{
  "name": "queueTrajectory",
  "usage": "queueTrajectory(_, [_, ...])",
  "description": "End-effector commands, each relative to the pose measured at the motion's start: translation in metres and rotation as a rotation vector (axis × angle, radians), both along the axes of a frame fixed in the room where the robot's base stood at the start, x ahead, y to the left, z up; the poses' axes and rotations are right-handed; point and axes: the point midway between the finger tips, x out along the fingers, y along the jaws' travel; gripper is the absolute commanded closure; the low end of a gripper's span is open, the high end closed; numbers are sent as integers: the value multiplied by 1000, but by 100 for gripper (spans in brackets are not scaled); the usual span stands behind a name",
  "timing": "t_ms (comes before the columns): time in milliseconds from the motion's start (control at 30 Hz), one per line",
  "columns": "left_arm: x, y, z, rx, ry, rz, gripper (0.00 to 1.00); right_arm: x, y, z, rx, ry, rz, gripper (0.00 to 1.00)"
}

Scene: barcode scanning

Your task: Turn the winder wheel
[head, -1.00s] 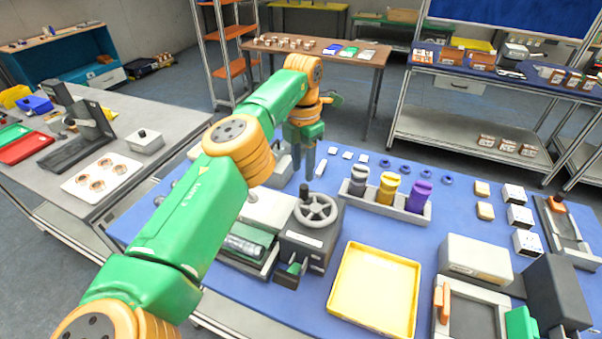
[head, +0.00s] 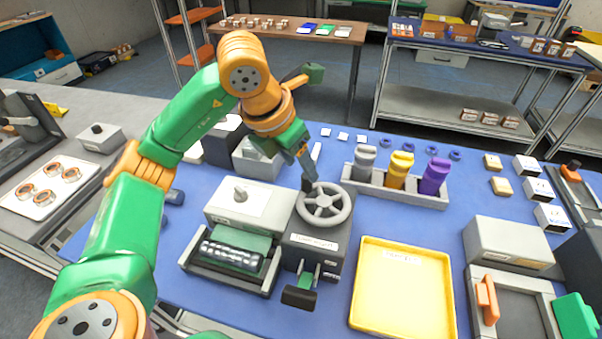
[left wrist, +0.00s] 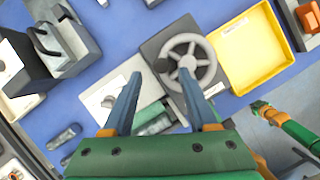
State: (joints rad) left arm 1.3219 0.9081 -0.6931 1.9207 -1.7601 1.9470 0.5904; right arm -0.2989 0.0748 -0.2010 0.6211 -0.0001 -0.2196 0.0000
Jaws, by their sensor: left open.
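The grey spoked winder wheel (head: 323,204) lies flat on a dark winder box (head: 316,244). In the left wrist view the wheel (left wrist: 188,60) is just beyond my fingertips, with a dark knob (left wrist: 166,66) on its rim. My left gripper (left wrist: 160,74) is open, and the knob appears between its two fingertips in that view. In the head view the left gripper (head: 306,180) points down at the wheel's far left rim. I cannot tell whether it touches the knob. My right arm shows in the left wrist view, its end (left wrist: 259,106) small and unclear.
A roller unit (head: 232,252) stands left of the winder box. A yellow tray (head: 404,285) lies to its right. A grey rack (head: 420,198) with grey, yellow and purple bottles stands behind. A grey box (head: 508,244) is at the right.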

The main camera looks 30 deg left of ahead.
Motion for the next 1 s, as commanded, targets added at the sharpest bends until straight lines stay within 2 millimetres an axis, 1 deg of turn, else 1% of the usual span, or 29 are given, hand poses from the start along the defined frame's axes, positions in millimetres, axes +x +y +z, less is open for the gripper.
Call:
queueTrajectory(100, [8,-2,-21,1,8,1,42,-1,-4,7,-7,3,1,100])
queueTrajectory(233, [16,-4,-39,1,5,-1,42,-2,-7,11,-11,4,2,100])
queueTrajectory(333, [18,-5,-45,1,3,-2,42,-2,-7,11,-11,4,2,100])
queueTrajectory(533, [19,-5,-46,0,1,-3,42,-2,-6,10,-10,3,1,100])
queueTrajectory(567, [19,-5,-46,0,1,-3,50,-2,-5,10,-9,3,1,100])
queueTrajectory(600, [19,-5,-46,0,1,-3,60,-2,-5,10,-8,3,0,100])
queueTrajectory(667, [19,-5,-46,0,1,-4,77,-2,-4,10,-7,4,0,100])
queueTrajectory(700, [19,-5,-46,0,1,-3,87,-2,-4,10,-6,4,-1,100])
queueTrajectory(733, [19,-5,-46,0,1,-4,96,-2,-3,10,-6,4,-1,100])
queueTrajectory(767, [19,-5,-46,0,1,-4,100,-2,-3,10,-5,3,0,100])
queueTrajectory(1000, [19,-5,-46,0,2,-11,100,-1,-1,10,-2,3,-1,100])
